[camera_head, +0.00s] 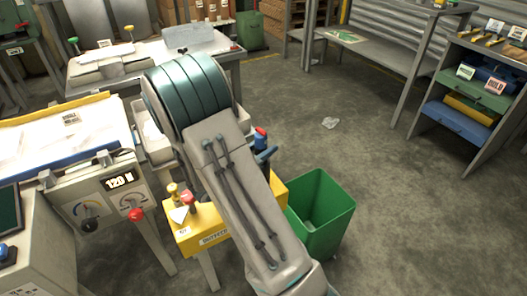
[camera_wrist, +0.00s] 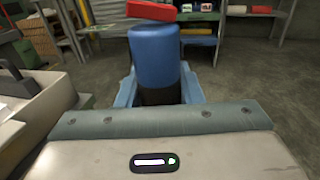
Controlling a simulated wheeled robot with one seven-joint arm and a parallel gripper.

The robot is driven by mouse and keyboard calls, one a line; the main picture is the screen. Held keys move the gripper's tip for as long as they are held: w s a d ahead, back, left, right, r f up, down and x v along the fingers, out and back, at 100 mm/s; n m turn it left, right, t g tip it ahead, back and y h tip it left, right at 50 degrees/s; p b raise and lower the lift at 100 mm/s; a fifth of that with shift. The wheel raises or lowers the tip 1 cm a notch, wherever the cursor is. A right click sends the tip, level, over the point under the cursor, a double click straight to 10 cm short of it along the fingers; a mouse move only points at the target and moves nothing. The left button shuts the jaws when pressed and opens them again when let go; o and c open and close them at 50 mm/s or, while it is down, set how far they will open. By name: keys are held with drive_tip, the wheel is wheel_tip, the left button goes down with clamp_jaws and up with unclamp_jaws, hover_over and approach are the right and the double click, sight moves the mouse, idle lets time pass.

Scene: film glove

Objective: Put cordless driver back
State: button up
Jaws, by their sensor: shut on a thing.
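The cordless driver (camera_wrist: 155,55) shows in the wrist view as an upright blue cylinder with a dark lower part and a red piece on top. My gripper (camera_wrist: 160,92) has its light blue fingers on both sides of it and is shut on it. In the head view a small blue and red part of the driver (camera_head: 261,134) shows beyond my arm. My gripper (camera_head: 266,154) is mostly hidden there by my own arm. The driver's lower end is hidden in both views.
A yellow stand (camera_head: 205,236) with small items and an open green bin (camera_head: 323,211) are close to my arm. A workbench (camera_head: 85,155) with dials stands left. A shelf unit (camera_head: 462,137) with coloured boxes and tools stands right. The middle floor is clear except for crumpled litter (camera_head: 330,123).

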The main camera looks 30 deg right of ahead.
drive_tip(key=shift+f, duration=0.3)
drive_tip(key=o, duration=1)
